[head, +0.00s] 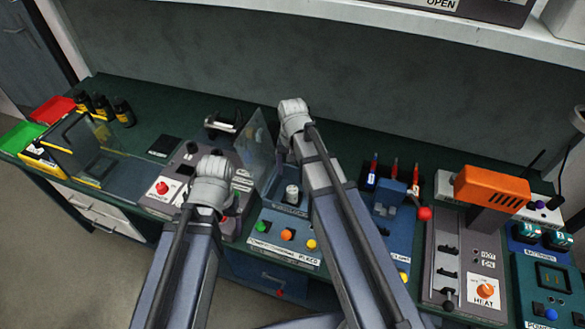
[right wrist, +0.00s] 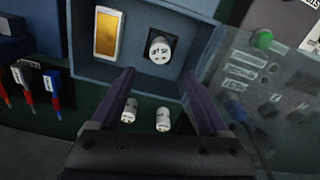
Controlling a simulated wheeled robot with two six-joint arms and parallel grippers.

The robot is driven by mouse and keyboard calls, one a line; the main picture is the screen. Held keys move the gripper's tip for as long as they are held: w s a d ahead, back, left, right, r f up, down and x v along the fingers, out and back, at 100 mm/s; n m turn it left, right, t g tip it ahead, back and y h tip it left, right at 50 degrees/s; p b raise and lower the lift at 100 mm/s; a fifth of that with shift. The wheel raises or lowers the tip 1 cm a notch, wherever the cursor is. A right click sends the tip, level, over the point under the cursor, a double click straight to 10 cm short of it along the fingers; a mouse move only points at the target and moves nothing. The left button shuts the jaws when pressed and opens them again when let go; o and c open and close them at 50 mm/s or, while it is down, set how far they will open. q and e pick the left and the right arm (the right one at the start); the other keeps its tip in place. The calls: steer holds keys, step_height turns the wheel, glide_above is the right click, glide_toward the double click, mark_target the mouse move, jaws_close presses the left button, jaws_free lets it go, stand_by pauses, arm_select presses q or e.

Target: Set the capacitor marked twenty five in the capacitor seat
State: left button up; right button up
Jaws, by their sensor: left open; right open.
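In the right wrist view, a white capacitor (right wrist: 160,48) stands in a dark square recess of a blue box (right wrist: 205,40); its top marking is too blurred to read. It also shows as a white cylinder in the head view (head: 292,193). Two more white capacitors, one on the left (right wrist: 129,111) and one on the right (right wrist: 163,119), lie outside the box between my right fingers, their markings unreadable. My right gripper (right wrist: 160,78) is open and empty around that space. My left gripper (head: 226,205) is open over the grey panel, its fingers mostly hidden by its wrist.
A gold plate (right wrist: 108,35) sits in the box beside the recess. A clear shield (head: 258,140) stands to the left of the box. Red and blue pens (right wrist: 52,88) stand nearby. An orange heater (head: 490,187) is at the right, and dark bottles (head: 123,112) are at the far left.

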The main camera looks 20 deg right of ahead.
steer(key=s+a+r+n+h, duration=0.1)
steer(key=s+a+n, duration=0.7)
steer(key=s, duration=0.6)
steer(key=a, duration=0.2)
steer(key=shift+s+a, duration=0.3)
steer(key=shift+r, duration=0.1)
